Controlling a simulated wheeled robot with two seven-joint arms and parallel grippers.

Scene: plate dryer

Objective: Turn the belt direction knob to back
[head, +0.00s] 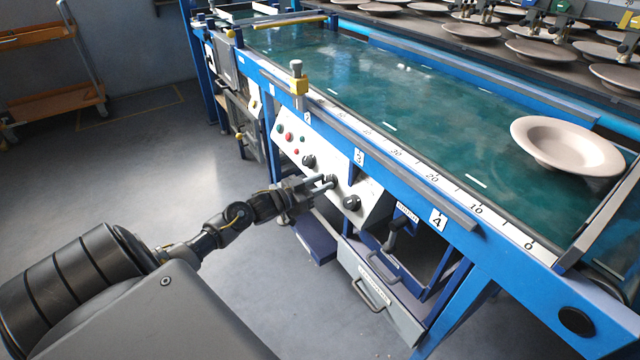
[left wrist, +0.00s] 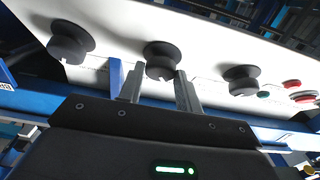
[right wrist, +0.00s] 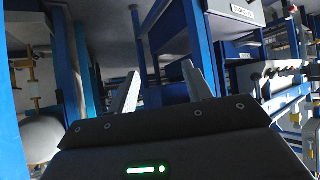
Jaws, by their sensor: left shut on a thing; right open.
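A white control panel (head: 372,190) on the blue frame carries three black knobs in a row. My left gripper (head: 326,183) is at the middle knob (left wrist: 160,58), its two fingers shut on either side of it. In the left wrist view the other knobs stand clear to the left (left wrist: 70,42) and right (left wrist: 240,80). In the head view the middle knob is mostly hidden by my fingers. The knob labels are too small to read, and I cannot tell where the middle knob points. My right gripper (right wrist: 160,88) is open and empty, pointing among blue frame posts.
Red and green buttons (head: 289,136) sit left of the knobs. A green belt (head: 400,100) carries a pale plate (head: 566,146) at right. Below the panel are a grey drawer (head: 375,290) and a blue bin (head: 316,240). An orange-shelved cart (head: 50,105) stands far left.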

